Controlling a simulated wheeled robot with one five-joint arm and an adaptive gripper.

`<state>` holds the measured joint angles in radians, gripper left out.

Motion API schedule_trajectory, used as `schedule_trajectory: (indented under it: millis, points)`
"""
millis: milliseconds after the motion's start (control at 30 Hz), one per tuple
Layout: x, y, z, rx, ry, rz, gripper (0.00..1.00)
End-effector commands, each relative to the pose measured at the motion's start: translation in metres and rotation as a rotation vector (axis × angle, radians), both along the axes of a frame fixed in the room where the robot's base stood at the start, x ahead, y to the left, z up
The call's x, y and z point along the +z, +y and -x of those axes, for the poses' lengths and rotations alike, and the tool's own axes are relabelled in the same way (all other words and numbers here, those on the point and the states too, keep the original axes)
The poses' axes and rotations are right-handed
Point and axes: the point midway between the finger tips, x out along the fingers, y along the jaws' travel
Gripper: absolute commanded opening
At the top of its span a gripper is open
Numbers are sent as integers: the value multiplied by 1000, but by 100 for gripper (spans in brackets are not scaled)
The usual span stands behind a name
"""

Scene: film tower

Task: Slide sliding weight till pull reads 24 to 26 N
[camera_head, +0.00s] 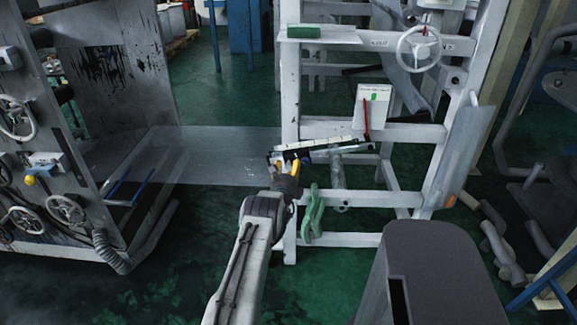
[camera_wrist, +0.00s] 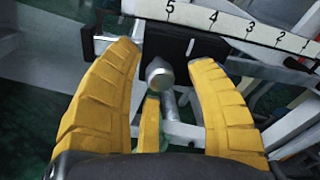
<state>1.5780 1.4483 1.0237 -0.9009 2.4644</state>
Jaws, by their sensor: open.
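The sliding weight is a black block (camera_wrist: 183,45) with a round metal knob (camera_wrist: 159,72), on a white scale beam (camera_wrist: 235,24) marked 5 to 1 in the wrist view. It sits at the 5 end, partly behind the scale. My gripper (camera_wrist: 163,58) is open, with its yellow fingers on either side of the knob and gaps visible at both sides. In the head view my gripper (camera_head: 287,166) is at the left end of the beam (camera_head: 325,144). A white gauge box (camera_head: 373,106) shows a red needle (camera_head: 366,122) left of a green patch; no number is readable.
A white frame (camera_head: 290,92) carries the beam, with a handwheel (camera_head: 419,48) at upper right. A clear sheet (camera_head: 215,155) runs left to a grey machine (camera_head: 105,60). A green bracket (camera_head: 313,215) hangs below the beam. Green floor (camera_head: 190,260) is open at lower left.

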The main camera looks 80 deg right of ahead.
Motion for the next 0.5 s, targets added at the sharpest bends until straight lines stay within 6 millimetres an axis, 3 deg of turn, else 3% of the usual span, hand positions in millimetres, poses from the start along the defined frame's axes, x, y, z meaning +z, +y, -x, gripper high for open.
schedule_trajectory:
  millis: [500]
  points:
    - [0,-13,0,0,0,0,51]
